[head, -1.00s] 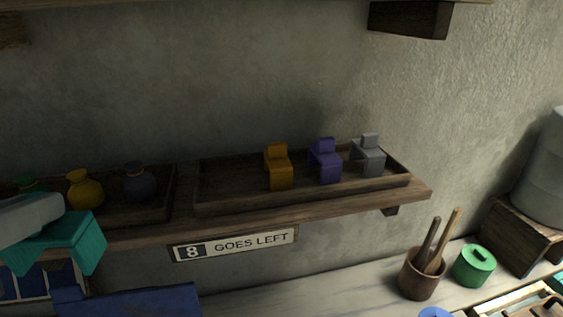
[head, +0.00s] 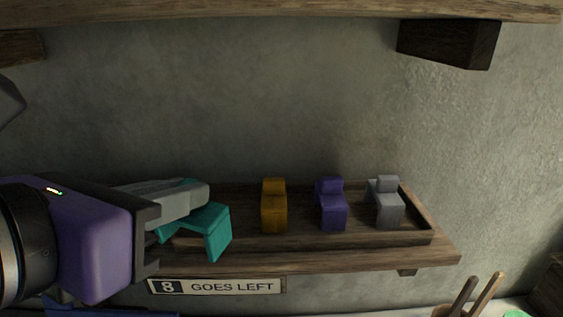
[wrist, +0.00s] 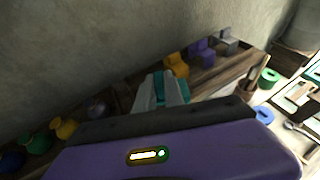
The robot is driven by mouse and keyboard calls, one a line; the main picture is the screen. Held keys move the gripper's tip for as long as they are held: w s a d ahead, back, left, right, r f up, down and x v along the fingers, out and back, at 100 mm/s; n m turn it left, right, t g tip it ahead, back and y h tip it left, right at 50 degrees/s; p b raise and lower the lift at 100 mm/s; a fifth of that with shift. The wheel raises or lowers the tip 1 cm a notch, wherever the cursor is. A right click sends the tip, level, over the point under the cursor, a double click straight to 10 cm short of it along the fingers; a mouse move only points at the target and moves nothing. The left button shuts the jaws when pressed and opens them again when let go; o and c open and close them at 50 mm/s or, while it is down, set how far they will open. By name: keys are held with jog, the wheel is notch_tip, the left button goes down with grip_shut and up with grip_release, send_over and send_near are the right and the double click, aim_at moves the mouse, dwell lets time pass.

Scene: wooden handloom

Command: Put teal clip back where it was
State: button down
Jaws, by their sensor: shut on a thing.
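The teal clip (head: 210,229) is in my gripper (head: 196,205), which is shut on it, in front of the left part of the wooden clip tray (head: 433,236). In the wrist view the teal clip (wrist: 159,88) shows between my fingers (wrist: 162,88). In the tray stand an orange clip (head: 273,207), a purple clip (head: 331,205) and a grey clip (head: 385,203), in that order from left to right. The tray's left end is partly hidden behind my gripper and the teal clip. I cannot tell whether the teal clip touches the tray.
The shelf carries a sign reading "8 GOES LEFT" (head: 217,287). Yellow (wrist: 65,128) and green (wrist: 34,143) jars stand left of the tray in the wrist view. A higher shelf (head: 280,11) runs above. Sticks (head: 478,297) stand below right.

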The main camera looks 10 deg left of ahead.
jog(key=w+a+p, duration=0.2)
jog(key=w+a, duration=0.1)
jog(key=w, duration=0.8)
jog(key=f, duration=0.2)
jog(key=f+p, duration=0.1)
jog(key=f, duration=0.3)
jog(key=shift+w+a+f+p, duration=0.1)
jog(key=shift+w+f+p, duration=0.1)
jog(key=shift+w+p, duration=0.2)
jog(key=shift+w+f, duration=0.15)
jog(key=shift+f, duration=0.2)
jog(key=shift+f, duration=0.15)
jog(key=c, duration=1.4)
grip_release()
jog(key=shift+c, duration=0.2)
